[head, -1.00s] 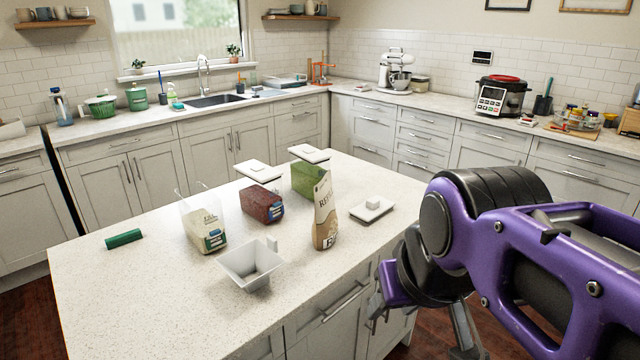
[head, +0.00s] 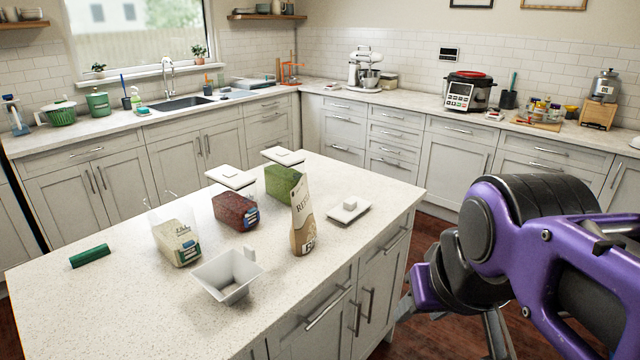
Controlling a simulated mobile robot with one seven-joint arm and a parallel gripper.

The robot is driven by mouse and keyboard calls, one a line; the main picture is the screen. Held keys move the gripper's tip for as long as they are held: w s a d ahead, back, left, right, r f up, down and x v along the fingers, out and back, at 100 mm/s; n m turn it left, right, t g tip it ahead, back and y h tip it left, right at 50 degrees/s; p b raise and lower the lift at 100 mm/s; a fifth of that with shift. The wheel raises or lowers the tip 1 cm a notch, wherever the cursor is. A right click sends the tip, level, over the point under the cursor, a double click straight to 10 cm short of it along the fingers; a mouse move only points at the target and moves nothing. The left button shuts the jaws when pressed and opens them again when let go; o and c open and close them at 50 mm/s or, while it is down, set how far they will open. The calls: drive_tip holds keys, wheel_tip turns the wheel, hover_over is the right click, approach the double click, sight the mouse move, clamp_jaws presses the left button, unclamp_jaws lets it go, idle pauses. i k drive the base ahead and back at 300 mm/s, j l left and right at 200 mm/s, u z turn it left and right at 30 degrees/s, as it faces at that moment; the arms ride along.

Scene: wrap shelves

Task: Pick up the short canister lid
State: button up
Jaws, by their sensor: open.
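A white rectangular lid with a raised square knob (head: 348,211) lies flat on the island counter, right of the paper bag. It looks like the short canister lid. A clear canister without a lid (head: 177,243) stands at the left, with pale contents and a label. A red-filled canister (head: 235,211) and a green-filled canister (head: 283,181) each have a similar white lid on top or just behind; I cannot tell which. My gripper (head: 449,322) hangs low beside the island's right side, partly hidden by my purple arm. It is open, apart from the lid, with nothing seen in it.
A tall paper bag (head: 303,222) stands left of the loose lid. A white square funnel-like scoop (head: 227,275) sits near the front edge, and a green roll (head: 90,257) at the far left. The island counter (head: 110,310) is clear at front left. Wood floor lies right of the island.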

sight(339, 215)
drive_tip(key=i+l+u, duration=0.25)
drive_tip(key=l, duration=0.35)
drive_tip(key=i+l+u, duration=0.25)
drive_tip(key=i+l, duration=0.15)
drive_tip(key=l, duration=0.25)
drive_tip(key=i+l+u, duration=0.15)
drive_tip(key=l, duration=0.2)
drive_tip(key=l+u, duration=0.15)
drive_tip(key=l, duration=0.2)
drive_tip(key=i, duration=0.05)
